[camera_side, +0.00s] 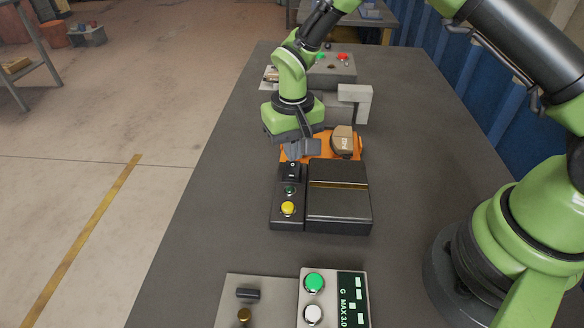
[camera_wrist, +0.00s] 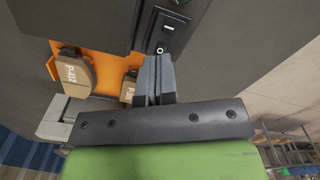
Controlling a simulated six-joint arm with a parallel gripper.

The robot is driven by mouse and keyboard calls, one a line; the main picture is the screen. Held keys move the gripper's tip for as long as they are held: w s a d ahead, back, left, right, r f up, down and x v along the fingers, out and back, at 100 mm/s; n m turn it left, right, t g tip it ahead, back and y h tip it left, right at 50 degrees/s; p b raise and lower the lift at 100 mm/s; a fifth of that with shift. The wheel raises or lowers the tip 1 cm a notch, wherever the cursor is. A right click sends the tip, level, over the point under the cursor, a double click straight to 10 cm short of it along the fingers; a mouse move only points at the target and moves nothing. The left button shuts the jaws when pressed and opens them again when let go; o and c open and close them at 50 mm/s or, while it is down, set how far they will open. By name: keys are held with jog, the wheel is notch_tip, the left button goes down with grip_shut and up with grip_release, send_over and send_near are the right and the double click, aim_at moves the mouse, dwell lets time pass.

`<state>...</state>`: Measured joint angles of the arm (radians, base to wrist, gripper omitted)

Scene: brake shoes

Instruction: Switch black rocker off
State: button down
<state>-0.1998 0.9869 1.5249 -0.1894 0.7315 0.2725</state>
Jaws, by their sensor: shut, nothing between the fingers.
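The black rocker (camera_side: 292,170) sits at the far end of a dark control strip, left of a black box, in the side view. It also shows in the wrist view (camera_wrist: 167,30) with a white bar and a round white mark on it. My gripper (camera_side: 296,154) is shut and empty, with its grey fingers pointing down close to the rocker's far end. In the wrist view my shut fingertips (camera_wrist: 155,58) lie just below the round mark. I cannot tell whether they touch the rocker or which way it is tilted.
A yellow button (camera_side: 288,208) and a small green one (camera_side: 290,190) share the strip. The black box (camera_side: 338,200) stands beside it. Beyond it, an orange fixture (camera_side: 318,146) holds a tan brake shoe (camera_side: 344,141). A panel with a large green button (camera_side: 314,281) lies nearest the camera.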

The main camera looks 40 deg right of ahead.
jog(key=shift+f, duration=1.05)
dwell(0.4)
jog(key=shift+r, duration=3.5)
